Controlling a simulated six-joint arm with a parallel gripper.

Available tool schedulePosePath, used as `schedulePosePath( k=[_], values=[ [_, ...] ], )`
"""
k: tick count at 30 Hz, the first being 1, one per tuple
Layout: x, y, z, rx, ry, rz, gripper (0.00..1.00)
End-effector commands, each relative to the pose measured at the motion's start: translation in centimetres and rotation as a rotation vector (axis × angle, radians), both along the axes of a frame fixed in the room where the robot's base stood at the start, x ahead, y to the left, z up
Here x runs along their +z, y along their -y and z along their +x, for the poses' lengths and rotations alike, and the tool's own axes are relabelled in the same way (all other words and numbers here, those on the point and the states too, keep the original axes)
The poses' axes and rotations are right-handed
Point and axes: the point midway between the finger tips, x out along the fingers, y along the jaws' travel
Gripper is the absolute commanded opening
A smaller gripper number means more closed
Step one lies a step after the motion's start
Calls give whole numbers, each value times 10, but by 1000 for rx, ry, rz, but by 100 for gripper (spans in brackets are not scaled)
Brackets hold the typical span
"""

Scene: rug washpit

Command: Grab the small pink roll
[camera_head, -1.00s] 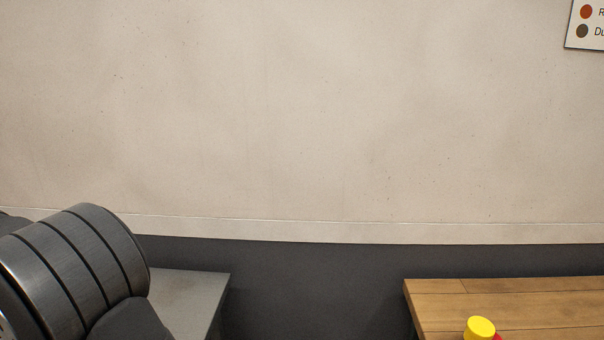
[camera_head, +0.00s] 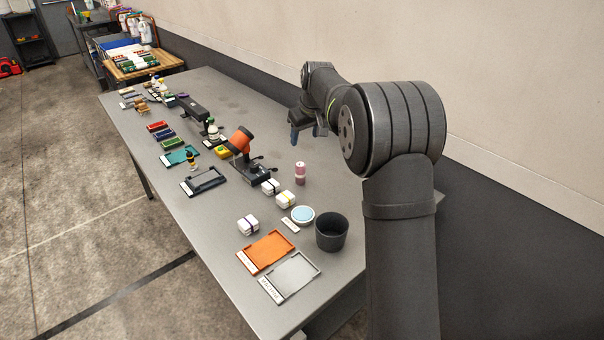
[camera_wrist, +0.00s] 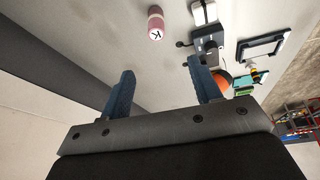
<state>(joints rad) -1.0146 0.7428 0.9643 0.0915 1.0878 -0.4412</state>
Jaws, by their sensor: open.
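The small pink roll (camera_head: 300,173) stands on the grey table, right of the clamp-like device and behind the dark round bin in the head view. In the wrist view the pink roll (camera_wrist: 156,23) shows at the top, with a white end bearing a dark letter. My gripper (camera_head: 297,139) is above the far right part of the table, apart from the roll. In the wrist view its two blue fingers (camera_wrist: 160,78) are spread wide with nothing between them.
An orange-topped device (camera_head: 241,142) stands left of the roll. White bundles (camera_head: 270,187) and a dark bin (camera_head: 332,234) are near it. An orange tray (camera_head: 266,252) and a grey tray (camera_head: 291,277) lie at the front. The wall runs along the right.

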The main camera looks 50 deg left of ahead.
Motion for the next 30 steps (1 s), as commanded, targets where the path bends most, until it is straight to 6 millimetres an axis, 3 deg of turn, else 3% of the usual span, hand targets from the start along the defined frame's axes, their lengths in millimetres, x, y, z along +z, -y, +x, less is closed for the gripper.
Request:
schedulePosePath(
  k=[1,4,8,19,30],
  values=[
    [-12,3,12,-23,-25,17,58],
    [-25,3,22,-48,-51,46,58],
    [-43,-4,24,-52,-57,52,58],
    [-116,-33,29,-49,-56,49,58],
    [-142,-43,30,-49,-55,50,58]
  ],
)
